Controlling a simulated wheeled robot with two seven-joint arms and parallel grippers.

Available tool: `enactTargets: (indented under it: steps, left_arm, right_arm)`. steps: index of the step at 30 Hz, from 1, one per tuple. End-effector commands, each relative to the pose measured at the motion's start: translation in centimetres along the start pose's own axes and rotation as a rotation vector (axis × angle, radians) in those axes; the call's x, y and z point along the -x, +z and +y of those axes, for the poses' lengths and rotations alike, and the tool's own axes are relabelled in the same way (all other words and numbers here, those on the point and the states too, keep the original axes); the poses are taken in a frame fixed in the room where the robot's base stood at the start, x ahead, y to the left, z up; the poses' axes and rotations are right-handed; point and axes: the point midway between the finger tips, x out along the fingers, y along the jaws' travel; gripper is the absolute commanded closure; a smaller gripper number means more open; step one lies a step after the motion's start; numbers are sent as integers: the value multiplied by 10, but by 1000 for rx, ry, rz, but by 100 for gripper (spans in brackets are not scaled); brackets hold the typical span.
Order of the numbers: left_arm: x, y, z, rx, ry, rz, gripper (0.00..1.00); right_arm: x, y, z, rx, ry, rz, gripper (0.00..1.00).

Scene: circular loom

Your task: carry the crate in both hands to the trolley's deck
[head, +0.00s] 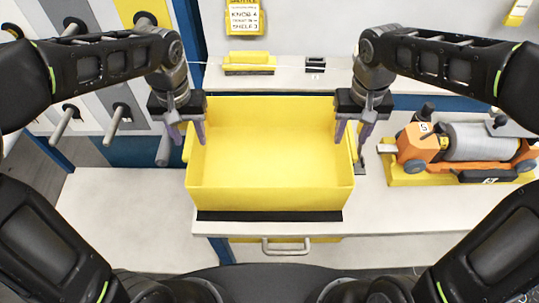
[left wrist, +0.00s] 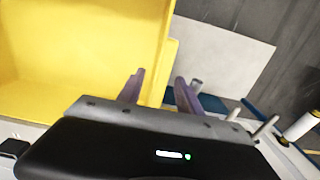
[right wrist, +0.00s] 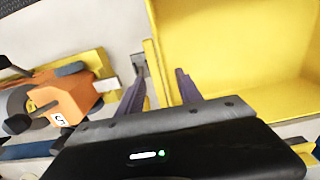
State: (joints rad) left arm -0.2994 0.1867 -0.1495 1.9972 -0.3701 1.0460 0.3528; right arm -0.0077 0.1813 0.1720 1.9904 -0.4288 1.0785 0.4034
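The yellow crate (head: 268,196) is empty and upright on the pale bench. My left gripper (head: 187,132) is at its left wall; in the left wrist view its fingers (left wrist: 158,88) are apart, one on the crate's inner side and one outside. My right gripper (head: 353,133) is at the right wall; in the right wrist view its fingers (right wrist: 160,88) are apart with the yellow side edge (right wrist: 155,72) between them. No finger clearly presses on the crate. A lower pale flat surface (head: 120,215) at the left may be the trolley's deck; I cannot be sure.
An orange machine with a grey roller (head: 480,142) stands on a yellow base right of the crate. A yellow block (head: 249,62) and a small black item (head: 316,65) are on the ledge behind. Pegs (head: 118,118) stick out at the left. A drawer handle (head: 286,247) is below the bench edge.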

Motion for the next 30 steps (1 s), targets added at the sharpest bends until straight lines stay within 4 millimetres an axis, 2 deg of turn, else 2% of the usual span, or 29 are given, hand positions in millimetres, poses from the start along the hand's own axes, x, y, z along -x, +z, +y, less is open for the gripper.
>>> enactTargets:
  steps: [2,15,30]
  left_arm:
    - [0,0,0,0,0,0,65]
    - [0,0,0,0,0,1,100]
    - [1,0,0,0,0,1,100]
  right_arm:
    - [0,0,0,0,0,0,65]
    - [0,0,0,0,0,1,100]
    - [1,0,0,0,0,1,100]
